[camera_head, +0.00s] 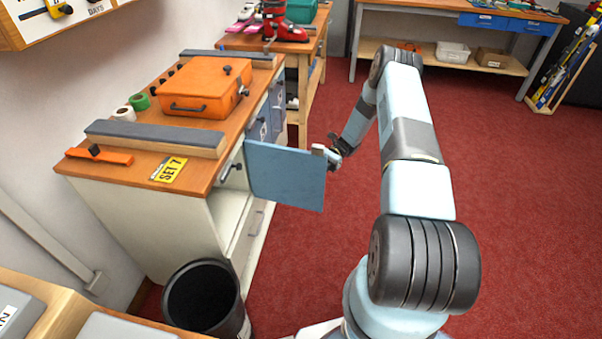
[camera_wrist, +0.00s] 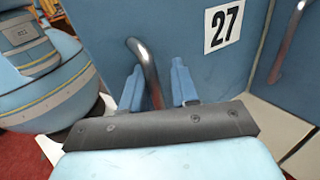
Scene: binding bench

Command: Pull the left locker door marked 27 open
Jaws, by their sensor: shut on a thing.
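The blue locker door (camera_head: 285,176) stands swung out from the bench cabinet, with the open compartment showing beside it. In the wrist view its front face (camera_wrist: 195,50) carries the white label 27 (camera_wrist: 223,24). The bent metal door handle (camera_wrist: 147,70) runs between the two blue fingers of my gripper (camera_wrist: 157,88), which is shut on it. In the head view my gripper (camera_head: 329,154) is at the door's free edge; the handle and label are hidden there behind the door.
A second metal handle (camera_wrist: 286,42) is at the right in the wrist view. A black bin (camera_head: 206,298) stands on the floor at the cabinet's near end. An orange case (camera_head: 203,88) lies on the bench top. Red floor to the right is clear.

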